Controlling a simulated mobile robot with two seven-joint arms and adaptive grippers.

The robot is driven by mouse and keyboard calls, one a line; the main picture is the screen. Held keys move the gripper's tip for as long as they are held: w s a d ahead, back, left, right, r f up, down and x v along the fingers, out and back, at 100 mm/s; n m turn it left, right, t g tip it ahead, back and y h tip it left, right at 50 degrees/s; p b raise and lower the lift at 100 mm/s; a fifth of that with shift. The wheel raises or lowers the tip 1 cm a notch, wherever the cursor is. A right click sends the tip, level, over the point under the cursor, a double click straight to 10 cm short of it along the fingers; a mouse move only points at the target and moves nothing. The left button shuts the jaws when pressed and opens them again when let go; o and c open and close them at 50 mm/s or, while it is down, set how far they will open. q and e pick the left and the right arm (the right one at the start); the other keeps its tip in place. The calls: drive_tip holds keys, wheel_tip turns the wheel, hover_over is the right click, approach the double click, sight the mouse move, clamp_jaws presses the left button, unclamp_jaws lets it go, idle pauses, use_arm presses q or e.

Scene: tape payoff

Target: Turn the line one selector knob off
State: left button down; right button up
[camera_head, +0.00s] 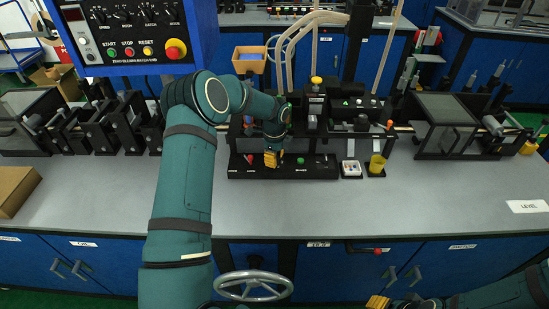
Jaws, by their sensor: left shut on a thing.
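A low black control panel (318,172) lies on the grey bench, with a red button (249,158) at its left and a green button (300,160) right of its middle. My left gripper (271,161), with yellow fingertips, points down at the panel between these two buttons. It is shut on a selector knob there, which the fingers hide. The knob's setting and its label cannot be made out. My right gripper (377,303), also yellow-tipped, is low at the bottom edge, away from the panel, partly cut off.
Machinery with a yellow-topped post (316,80) stands behind the panel. A small white tray (351,169) and a yellow cup (377,163) sit to its right. A blue button box (130,35) hangs at upper left. The bench front is mostly clear. A handwheel (253,286) is below its edge.

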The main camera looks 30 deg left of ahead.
idle(0.3)
use_arm(q)
drive_tip(key=c, duration=0.6)
unclamp_jaws()
drive_tip(key=shift+f, duration=0.1)
